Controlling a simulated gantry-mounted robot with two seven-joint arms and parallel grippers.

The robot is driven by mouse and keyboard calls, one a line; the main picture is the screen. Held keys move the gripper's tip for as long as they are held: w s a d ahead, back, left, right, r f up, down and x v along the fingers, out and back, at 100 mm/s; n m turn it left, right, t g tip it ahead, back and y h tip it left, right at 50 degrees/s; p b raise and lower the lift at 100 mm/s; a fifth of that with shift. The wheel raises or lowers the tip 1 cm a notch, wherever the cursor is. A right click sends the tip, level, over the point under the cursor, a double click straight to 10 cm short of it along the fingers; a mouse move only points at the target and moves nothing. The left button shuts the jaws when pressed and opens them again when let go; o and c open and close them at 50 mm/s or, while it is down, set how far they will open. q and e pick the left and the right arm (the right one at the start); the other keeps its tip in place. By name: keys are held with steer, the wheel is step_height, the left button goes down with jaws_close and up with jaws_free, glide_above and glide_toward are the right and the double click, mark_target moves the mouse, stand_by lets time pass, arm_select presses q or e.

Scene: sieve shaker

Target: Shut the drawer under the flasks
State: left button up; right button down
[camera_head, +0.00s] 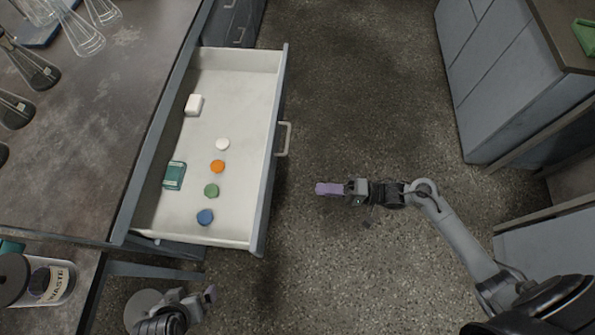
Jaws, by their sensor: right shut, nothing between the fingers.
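The drawer (255,90) under the flask bench is pulled out to the right and stands open. Its front carries a pale bar handle (284,139). Several glass flasks (85,37) stand on the bench top at the upper left. My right gripper (321,189) is shut and empty, over the floor to the right of the drawer front, a little below the handle in the picture and apart from it. My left gripper (210,293) is at the lower left, below the drawer's near corner and apart from it; its finger opening is unclear.
The drawer holds a white block (194,105), a teal box (174,175) and several coloured caps (217,166). A waste container (48,283) stands at the lower left. Grey cabinets (500,75) line the right side. The floor (360,110) between is clear.

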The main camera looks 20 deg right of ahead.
mark_target(267, 184)
steer(key=b+x, duration=0.4)
steer(key=x, duration=0.8)
steer(key=shift+a, duration=0.15)
steer(key=shift+w+a+b, duration=0.3)
steer(key=shift+a+b, duration=0.1)
steer(key=shift+a, duration=0.1)
steer(key=shift+r, duration=0.1)
